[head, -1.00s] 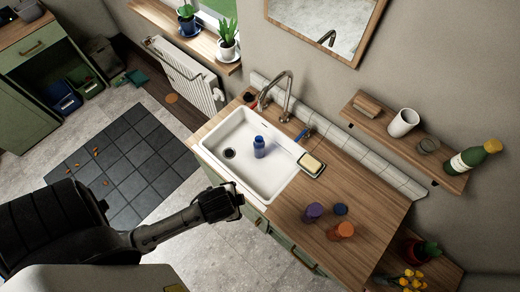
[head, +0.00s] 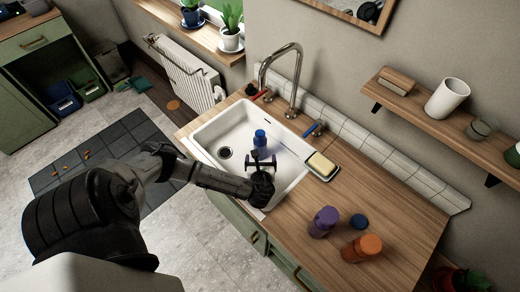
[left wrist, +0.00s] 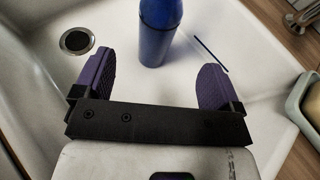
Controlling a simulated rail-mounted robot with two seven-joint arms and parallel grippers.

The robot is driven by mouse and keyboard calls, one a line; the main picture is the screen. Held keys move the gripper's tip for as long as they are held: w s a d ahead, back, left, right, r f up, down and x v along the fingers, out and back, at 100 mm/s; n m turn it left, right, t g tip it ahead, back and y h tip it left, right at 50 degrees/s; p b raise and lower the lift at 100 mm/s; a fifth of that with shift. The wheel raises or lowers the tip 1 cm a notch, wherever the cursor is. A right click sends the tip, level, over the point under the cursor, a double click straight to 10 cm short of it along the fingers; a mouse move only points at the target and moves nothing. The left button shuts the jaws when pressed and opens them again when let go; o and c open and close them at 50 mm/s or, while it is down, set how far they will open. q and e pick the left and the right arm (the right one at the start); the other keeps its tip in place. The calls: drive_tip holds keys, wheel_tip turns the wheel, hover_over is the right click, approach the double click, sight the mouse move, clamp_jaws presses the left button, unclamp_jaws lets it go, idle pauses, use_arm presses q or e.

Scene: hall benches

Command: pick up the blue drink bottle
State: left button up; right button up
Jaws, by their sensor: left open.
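The blue drink bottle (head: 260,139) stands upright in the white sink (head: 205,135), right of the drain. It also shows in the left wrist view (left wrist: 160,30), where its top is cut off by the frame edge. My left gripper (head: 262,160) is open and empty over the sink, on the near side of the bottle. In the left wrist view its two purple-padded fingers (left wrist: 155,82) are spread apart, and the bottle stands beyond them, roughly in line with the gap. The right gripper is not in view.
A faucet (head: 293,80) rises behind the sink. A soap dish with a sponge (head: 321,163) sits at the sink's right edge. A purple bottle (head: 323,221), an orange bottle (head: 362,248) and a dark blue lid-like object (head: 358,221) are on the counter (head: 400,200). A shelf (head: 430,115) juts from the wall.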

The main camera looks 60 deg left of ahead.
sight(260, 148)
use_arm(q)
drive_tip(key=x, duration=0.5)
drive_tip(key=shift+b, duration=0.4)
drive_tip(key=shift+b+x, duration=0.7)
drive_tip(key=shift+x, duration=2.05)
drive_tip(key=c, duration=1.2)
